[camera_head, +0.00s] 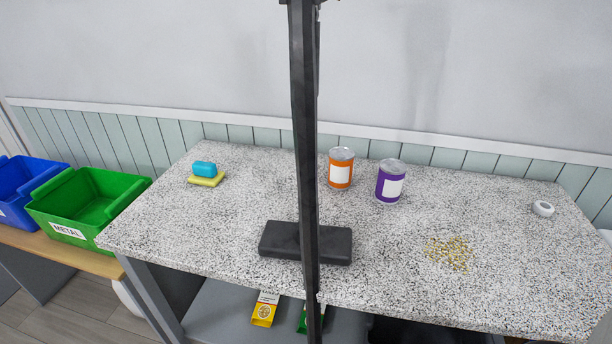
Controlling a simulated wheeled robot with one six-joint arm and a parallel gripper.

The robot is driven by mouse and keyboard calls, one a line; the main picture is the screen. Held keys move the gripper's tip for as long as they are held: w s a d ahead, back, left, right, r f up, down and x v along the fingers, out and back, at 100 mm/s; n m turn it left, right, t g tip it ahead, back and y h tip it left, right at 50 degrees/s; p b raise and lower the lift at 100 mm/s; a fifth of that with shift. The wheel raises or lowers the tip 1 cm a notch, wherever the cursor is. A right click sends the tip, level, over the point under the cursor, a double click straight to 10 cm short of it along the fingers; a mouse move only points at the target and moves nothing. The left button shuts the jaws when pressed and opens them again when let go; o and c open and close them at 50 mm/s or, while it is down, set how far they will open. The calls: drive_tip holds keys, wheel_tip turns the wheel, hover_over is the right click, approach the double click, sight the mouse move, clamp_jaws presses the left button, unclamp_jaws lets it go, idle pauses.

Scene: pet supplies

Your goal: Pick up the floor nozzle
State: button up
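The floor nozzle appears to be the black, flat, wide block (279,239) lying near the front edge of the speckled table (220,222), left of the table's middle. A dark upright bar close to the camera crosses in front of it and hides a strip of its middle. Both ends of the block show on either side of the bar. My gripper is not in view, so its distance to the block cannot be told.
Behind the nozzle stand an orange can (340,170) and a purple can (389,183). Yellow crumbs (449,253) lie to the right. A blue block (204,169) rests on a yellow sponge (206,181). A green METAL bin (88,204) stands left. A small white round object (543,208) sits far right.

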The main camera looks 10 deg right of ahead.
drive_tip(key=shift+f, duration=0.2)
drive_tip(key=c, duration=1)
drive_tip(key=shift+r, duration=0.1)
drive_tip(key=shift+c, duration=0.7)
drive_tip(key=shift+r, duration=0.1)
